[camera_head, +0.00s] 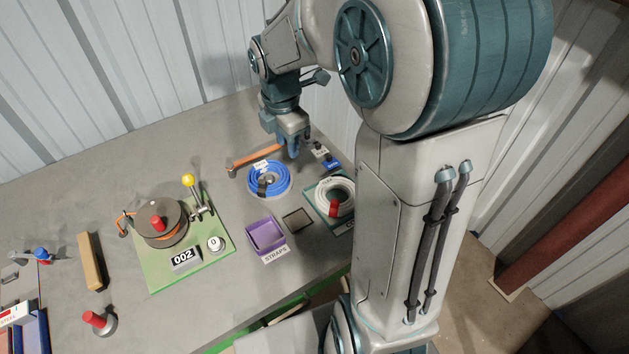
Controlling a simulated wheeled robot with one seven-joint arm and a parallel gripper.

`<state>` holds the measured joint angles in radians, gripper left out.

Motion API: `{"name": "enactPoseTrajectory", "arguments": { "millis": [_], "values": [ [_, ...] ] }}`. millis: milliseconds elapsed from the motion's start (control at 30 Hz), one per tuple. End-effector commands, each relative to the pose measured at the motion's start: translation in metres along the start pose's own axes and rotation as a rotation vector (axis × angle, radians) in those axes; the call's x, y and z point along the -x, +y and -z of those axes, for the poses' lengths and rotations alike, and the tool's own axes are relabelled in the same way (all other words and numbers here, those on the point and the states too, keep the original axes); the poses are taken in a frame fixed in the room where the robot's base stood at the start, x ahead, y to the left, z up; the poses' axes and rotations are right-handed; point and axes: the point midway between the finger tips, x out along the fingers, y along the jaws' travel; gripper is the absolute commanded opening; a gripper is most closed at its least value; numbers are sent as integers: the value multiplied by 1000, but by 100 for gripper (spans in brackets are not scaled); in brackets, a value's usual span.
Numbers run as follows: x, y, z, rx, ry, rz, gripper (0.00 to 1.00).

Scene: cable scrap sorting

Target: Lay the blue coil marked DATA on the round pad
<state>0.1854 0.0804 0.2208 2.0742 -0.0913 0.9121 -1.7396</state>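The tag's writing is too small to read. My gripper (290,150) points down just beyond the coil, at its far right side. I cannot tell its height above the table or whether its fingers are apart. A round dark disc (178,237) with a red knob sits on a green board; it is the clearest round flat surface, but I cannot tell if it is the round pad.
A white coil (345,189) with a red strap lies right of the blue one on a green-edged base. A purple tray (266,235) marked STRAPS and a small dark square (297,220) are nearer. A yellow-knobbed lever (190,183) stands upright.

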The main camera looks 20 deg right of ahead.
Motion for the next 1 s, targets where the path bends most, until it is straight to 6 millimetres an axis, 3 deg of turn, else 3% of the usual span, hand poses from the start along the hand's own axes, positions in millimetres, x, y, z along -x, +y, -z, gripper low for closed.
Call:
{"name": "enactPoseTrajectory", "arguments": {
  "millis": [200,500,800,1000],
  "values": [
    [27,-38,9,-429,-15,-54,31],
    [50,-93,22,-1032,31,-129,31],
    [57,-142,35,-1589,141,-169,31],
    [57,-157,40,-1785,192,-167,31]
  ]
}}
